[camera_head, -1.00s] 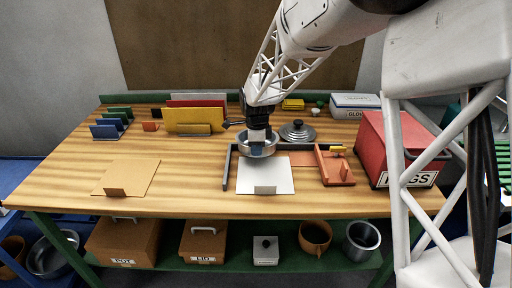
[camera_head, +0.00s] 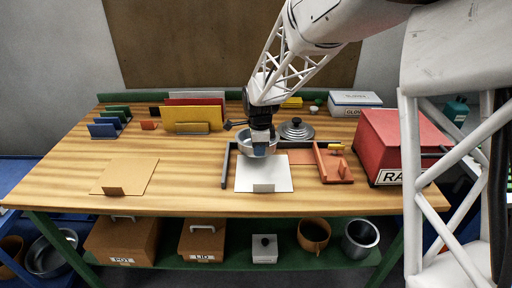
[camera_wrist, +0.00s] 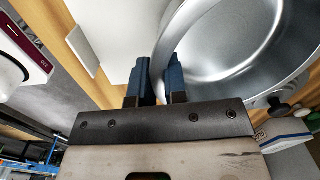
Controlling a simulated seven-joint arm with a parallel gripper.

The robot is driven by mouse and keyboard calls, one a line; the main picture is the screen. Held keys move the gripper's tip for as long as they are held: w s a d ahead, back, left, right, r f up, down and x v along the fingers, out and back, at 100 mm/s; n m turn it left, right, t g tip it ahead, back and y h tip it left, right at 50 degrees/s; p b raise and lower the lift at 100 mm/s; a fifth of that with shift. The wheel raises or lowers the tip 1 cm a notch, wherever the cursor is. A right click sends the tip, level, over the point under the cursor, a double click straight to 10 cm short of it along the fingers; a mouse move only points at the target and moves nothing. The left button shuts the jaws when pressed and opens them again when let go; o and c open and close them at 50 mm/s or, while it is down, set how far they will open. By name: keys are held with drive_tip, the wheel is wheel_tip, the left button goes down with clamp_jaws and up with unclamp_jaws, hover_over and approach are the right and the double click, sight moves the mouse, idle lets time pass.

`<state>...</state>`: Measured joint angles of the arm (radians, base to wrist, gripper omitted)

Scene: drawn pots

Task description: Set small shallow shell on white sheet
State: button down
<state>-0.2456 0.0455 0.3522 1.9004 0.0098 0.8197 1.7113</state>
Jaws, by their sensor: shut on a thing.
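A small shallow silver shell (camera_head: 243,148), a round metal pan body, is in my gripper (camera_head: 261,152) at the back part of the white sheet (camera_head: 264,181). In the wrist view, the shell (camera_wrist: 225,45) fills the upper right, and my gripper (camera_wrist: 159,68) is shut on its near wall, one finger on each side of the rim. The white sheet (camera_wrist: 120,25) shows to the left of the shell. I cannot tell whether the shell touches the sheet or hangs just above it. My gripper hides part of the shell in the head view.
A dark grey rail (camera_head: 227,166) borders the sheet's left side. An orange-red holder (camera_head: 334,167) and a red box (camera_head: 385,140) stand right. A tan board (camera_head: 126,174) lies left, with clear wood between.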

drive_tip(key=s+d+n+t, duration=0.1)
drive_tip(key=s+d+n, duration=0.3)
drive_tip(key=s, duration=0.3)
drive_tip(key=shift+d+r+n+y, duration=0.3)
drive_tip(key=shift+d+r, duration=0.1)
drive_tip(key=shift+r, duration=0.05)
drive_tip(key=shift+f, duration=2.35)
drive_tip(key=shift+f, duration=0.6)
drive_tip(key=c, duration=1.1)
unclamp_jaws()
drive_tip(key=shift+r, duration=0.1)
